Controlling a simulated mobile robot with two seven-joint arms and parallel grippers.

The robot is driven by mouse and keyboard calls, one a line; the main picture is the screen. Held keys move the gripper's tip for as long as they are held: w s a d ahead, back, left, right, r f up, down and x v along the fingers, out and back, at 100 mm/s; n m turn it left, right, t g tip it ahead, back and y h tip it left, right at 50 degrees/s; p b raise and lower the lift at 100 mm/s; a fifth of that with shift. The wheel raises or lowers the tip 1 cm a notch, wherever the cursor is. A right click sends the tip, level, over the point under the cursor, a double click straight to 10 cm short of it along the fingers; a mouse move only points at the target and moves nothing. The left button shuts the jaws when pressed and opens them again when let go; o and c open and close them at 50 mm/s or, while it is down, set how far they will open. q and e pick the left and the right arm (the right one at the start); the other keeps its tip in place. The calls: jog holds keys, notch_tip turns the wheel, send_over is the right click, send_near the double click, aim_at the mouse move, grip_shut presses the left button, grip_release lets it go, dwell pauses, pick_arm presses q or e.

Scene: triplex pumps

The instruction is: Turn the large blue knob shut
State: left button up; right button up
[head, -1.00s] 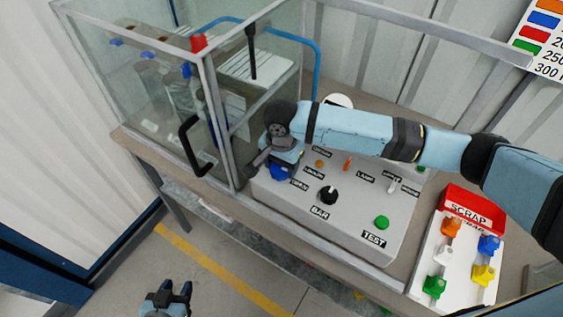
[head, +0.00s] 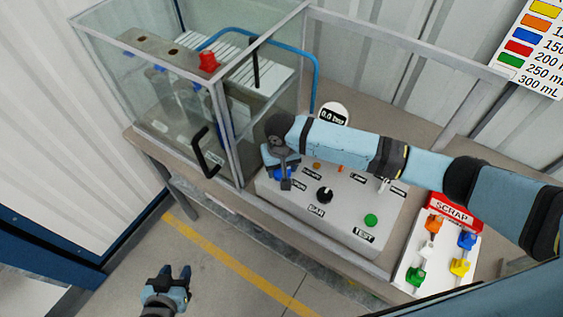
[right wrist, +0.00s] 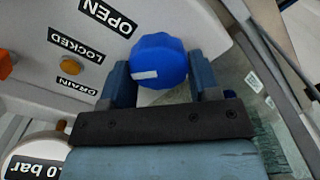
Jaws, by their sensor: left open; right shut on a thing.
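The large blue knob (right wrist: 159,61) sits on the sloped grey control panel (head: 345,235), in front of the glass cabinet. In the right wrist view it is between the two fingers of my right gripper (right wrist: 160,82), which is shut on it. A white mark on the knob points left in that view, below the label OPEN (right wrist: 108,16). In the head view the knob (head: 281,174) is mostly hidden by my right gripper (head: 285,178). My left gripper (head: 178,275) is open and empty, low over the floor at the lower left.
The panel also bears a black knob (head: 324,195), a green TEST button (head: 371,220) and small switches. A gauge (head: 333,114) reading 0.0 bar stands behind. The glass cabinet's black handle (head: 204,153) is left of my right gripper. A SCRAP tray (head: 412,284) with coloured valves is at right.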

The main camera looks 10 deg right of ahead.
jog(key=shift+n, duration=1)
jog(key=n, duration=0.3)
jog(key=shift+a+n, duration=0.1)
jog(key=shift+n, duration=1)
pick_arm(q)
jog(key=shift+w+d+r, duration=0.1)
jog(key=shift+w, duration=0.2)
pick_arm(e)
jog(key=shift+n, duration=0.3)
pick_arm(q)
jog(key=shift+s, duration=0.1)
pick_arm(e)
jog(key=shift+n, duration=0.3)
jog(key=o, duration=0.9)
pick_arm(q)
jog(key=shift+s+f+m+b, duration=0.15)
jog(key=shift+f+m+b, duration=0.15)
jog(key=shift+f+b, duration=0.55)
pick_arm(e)
jog(key=shift+s+r, duration=0.1)
jog(key=shift+r, duration=6.85)
